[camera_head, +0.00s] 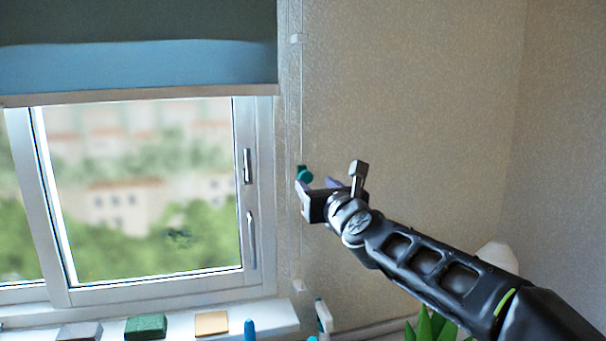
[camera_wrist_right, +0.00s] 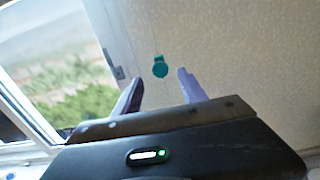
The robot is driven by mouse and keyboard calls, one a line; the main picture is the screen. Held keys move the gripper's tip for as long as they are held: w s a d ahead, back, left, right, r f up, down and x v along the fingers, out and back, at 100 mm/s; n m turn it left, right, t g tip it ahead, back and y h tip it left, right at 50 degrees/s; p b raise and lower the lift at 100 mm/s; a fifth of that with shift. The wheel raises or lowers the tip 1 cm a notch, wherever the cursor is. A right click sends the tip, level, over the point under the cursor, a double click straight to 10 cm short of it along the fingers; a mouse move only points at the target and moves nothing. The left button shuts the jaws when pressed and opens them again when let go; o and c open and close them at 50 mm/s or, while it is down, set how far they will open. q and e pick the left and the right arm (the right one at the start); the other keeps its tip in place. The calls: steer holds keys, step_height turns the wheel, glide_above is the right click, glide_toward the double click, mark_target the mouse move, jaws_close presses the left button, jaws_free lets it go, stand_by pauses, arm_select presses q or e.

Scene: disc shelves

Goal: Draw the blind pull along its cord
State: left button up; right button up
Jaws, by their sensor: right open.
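The blind pull is a small teal knob (camera_head: 305,174) on a thin cord (camera_head: 301,120) that runs down the wall to the right of the window. I cannot tell whether a finger touches the knob. The blue and dark blind (camera_head: 140,65) hangs over the upper window. My left gripper is not in view.
A white sill (camera_head: 270,312) below the window holds a grey block (camera_head: 80,331), a green block (camera_head: 146,327), a tan block (camera_head: 211,323) and a blue object (camera_head: 249,330). A green plant (camera_head: 432,325) and a white rounded object (camera_head: 497,256) stand at lower right. The wall around the cord is bare.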

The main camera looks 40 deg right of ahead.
mark_target(307, 177)
steer(key=shift+x, duration=3.9)
jaws_close()
